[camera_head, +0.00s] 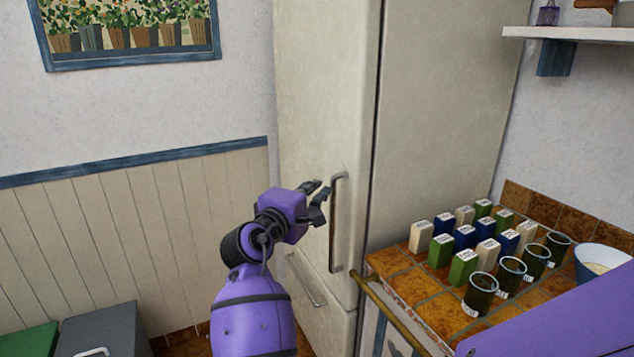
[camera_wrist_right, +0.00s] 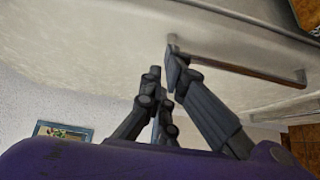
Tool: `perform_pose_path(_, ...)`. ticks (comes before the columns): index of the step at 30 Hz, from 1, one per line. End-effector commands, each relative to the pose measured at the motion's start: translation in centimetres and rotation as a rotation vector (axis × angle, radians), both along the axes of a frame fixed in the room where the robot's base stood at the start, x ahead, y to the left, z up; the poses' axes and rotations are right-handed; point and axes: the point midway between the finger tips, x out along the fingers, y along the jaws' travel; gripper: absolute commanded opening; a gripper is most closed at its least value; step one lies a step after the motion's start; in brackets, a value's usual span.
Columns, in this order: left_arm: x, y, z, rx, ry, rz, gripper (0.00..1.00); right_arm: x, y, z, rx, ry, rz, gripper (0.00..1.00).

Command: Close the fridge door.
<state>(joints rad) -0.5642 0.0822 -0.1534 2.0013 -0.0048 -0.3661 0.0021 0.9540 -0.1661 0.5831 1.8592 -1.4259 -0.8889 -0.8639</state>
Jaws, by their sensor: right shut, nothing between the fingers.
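The tall cream fridge shows in the head view, its upper door (camera_head: 318,85) facing me with a vertical metal handle (camera_head: 337,225). The door looks flush or nearly flush with the fridge body; I cannot tell whether a thin gap is left. My right gripper (camera_head: 320,202) is shut and empty, just left of the handle's upper part. In the right wrist view, its fingers (camera_wrist_right: 163,82) are close to the end of the handle (camera_wrist_right: 240,67) and the door surface (camera_wrist_right: 90,50); I cannot tell whether they touch. My left gripper is not in view.
Right of the fridge, a tiled counter (camera_head: 406,286) holds several small cartons, several dark jars and a white bowl (camera_head: 601,262). A brass rail (camera_head: 395,312) runs along its front. Grey (camera_head: 103,328) and green (camera_head: 30,340) bins stand at lower left. A lower fridge door (camera_head: 318,305) has its own handle.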

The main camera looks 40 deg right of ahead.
Motion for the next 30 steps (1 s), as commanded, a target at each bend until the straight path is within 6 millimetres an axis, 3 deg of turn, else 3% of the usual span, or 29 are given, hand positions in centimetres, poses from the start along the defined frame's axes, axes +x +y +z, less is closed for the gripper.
perform_pose_path(3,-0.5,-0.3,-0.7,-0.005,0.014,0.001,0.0,-1.1,1.9,-0.2,0.001,-0.001,0.002,0.0)
perform_pose_path(9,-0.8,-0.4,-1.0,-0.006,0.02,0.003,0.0,-2.0,3.5,-0.1,0.0,0.001,0.002,0.0)
perform_pose_path(30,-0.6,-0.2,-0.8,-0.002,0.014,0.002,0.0,-2.0,3.7,0.2,0.009,-0.035,0.006,0.0)
